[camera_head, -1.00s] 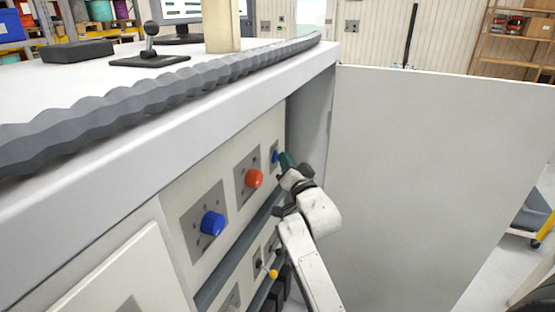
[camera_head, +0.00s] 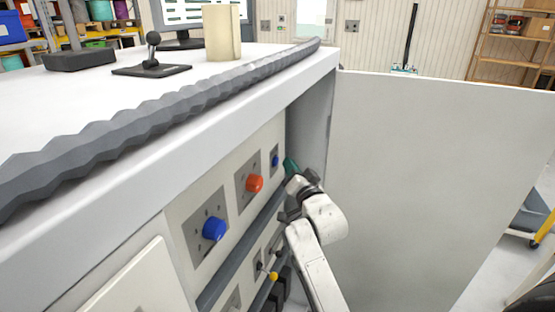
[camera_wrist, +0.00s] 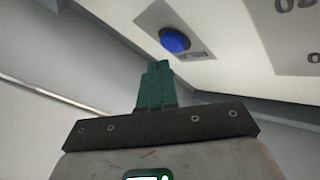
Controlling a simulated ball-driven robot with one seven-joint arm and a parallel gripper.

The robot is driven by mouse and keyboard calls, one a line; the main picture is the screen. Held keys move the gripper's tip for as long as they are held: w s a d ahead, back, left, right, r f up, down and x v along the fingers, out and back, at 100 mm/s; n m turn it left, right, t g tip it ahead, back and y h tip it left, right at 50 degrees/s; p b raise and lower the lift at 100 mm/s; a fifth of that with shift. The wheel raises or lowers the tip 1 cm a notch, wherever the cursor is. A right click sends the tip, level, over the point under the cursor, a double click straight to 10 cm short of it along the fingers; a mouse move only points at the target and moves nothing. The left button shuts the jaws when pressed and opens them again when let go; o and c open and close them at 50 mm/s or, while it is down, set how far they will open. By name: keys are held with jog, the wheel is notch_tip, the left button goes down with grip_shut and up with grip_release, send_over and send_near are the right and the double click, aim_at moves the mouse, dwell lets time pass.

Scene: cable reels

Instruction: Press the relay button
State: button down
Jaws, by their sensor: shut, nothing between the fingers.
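The relay button looks to be the small blue button (camera_head: 275,161) on a grey plate at the far end of the cabinet's control panel. In the wrist view the blue button (camera_wrist: 174,40) is round and sits on its plate, just up and right of the fingertips. My gripper (camera_head: 291,165) is beside the button, to its right in the head view. In the wrist view my green gripper fingers (camera_wrist: 156,72) are together, empty, and appear apart from the button. Whether the button is pressed in cannot be told.
An orange knob (camera_head: 254,184) and a larger blue knob (camera_head: 214,229) sit nearer on the same panel. Small toggles, one yellow-tipped (camera_head: 272,275), are on the panel below. An open white door (camera_head: 430,180) stands right of my arm. The worktop (camera_head: 110,100) overhangs the panel.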

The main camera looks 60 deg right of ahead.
jog(key=s+p, duration=0.1)
jog(key=s, duration=0.4)
jog(key=shift+d+p, duration=0.2)
jog(key=shift+p, duration=0.15)
dwell(1.0)
jog(key=w+a+f+n+g+y, duration=0.15)
jog(key=a+f+n+y, duration=0.3)
jog(key=a+f, duration=0.45)
jog(key=w+a+f+n+g+y, duration=0.1)
jog(key=a+f+n+g+y, duration=0.2)
jog(key=a+f+y, duration=0.55)
jog(key=s+a+f+n+g+b, duration=0.1)
jog(key=s+a+f+n+g, duration=0.2)
jog(key=s+a, duration=0.5)
jog(key=s+a+f+n+g, duration=0.4)
jog(key=s+a+f+g, duration=0.1)
jog(key=s+a, duration=0.4)
jog(key=shift+s+g+b, duration=0.4)
jog(key=shift+g, duration=0.25)
